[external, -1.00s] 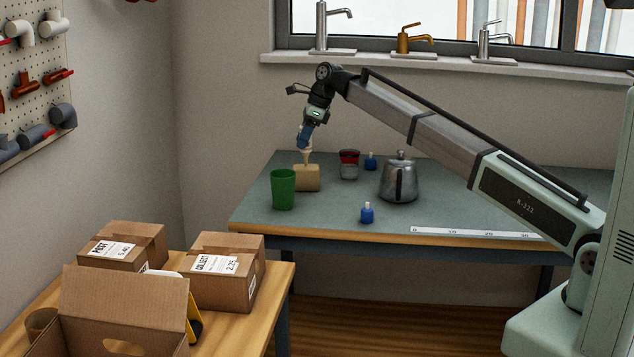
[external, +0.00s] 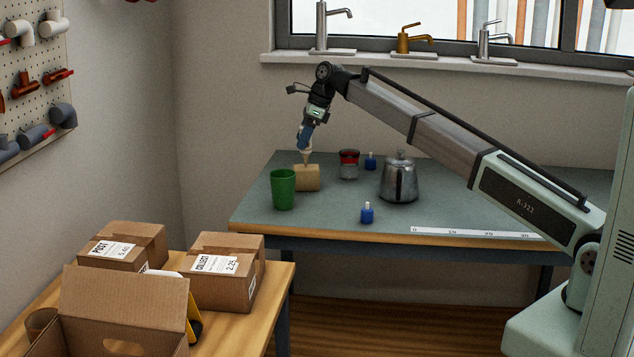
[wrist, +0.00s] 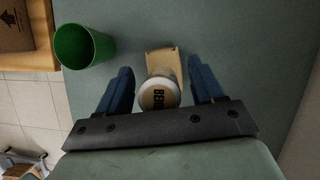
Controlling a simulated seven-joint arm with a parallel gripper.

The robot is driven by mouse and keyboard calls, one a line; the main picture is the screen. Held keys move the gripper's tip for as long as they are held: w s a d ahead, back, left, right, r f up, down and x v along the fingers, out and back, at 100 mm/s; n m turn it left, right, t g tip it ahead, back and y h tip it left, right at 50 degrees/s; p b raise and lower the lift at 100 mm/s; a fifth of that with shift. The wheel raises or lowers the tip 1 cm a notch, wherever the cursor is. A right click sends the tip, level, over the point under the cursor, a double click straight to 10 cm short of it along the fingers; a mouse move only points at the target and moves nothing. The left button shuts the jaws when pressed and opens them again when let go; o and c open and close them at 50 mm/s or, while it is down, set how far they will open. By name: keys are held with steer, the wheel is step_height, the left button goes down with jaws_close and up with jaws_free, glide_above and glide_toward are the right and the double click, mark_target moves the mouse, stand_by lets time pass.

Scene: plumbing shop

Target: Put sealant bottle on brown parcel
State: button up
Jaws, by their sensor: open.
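The brown parcel (external: 308,180) is a small tan block standing on the grey-green bench, just behind and right of the green cup. It also shows in the wrist view (wrist: 163,58). A pale bottle, likely the sealant bottle (external: 307,159), is between my fingers and above the parcel; its lower end narrows and appears to meet the parcel's top. In the wrist view its round, lettered end (wrist: 158,95) partly covers the parcel. My gripper (external: 306,145) points down around the bottle. Its blue fingers are open, with gaps visible on both sides of it.
The green cup (external: 283,190) stands close to the parcel. A red-and-grey jar (external: 348,165), metal kettle (external: 398,180) and two blue bottles (external: 367,214) stand to the right. A ruler (external: 470,234) lies along the front edge. Cardboard boxes (external: 222,272) sit on the wooden table.

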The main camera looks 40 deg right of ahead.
steer(key=v, duration=1.1)
steer(key=shift+r, duration=0.4)
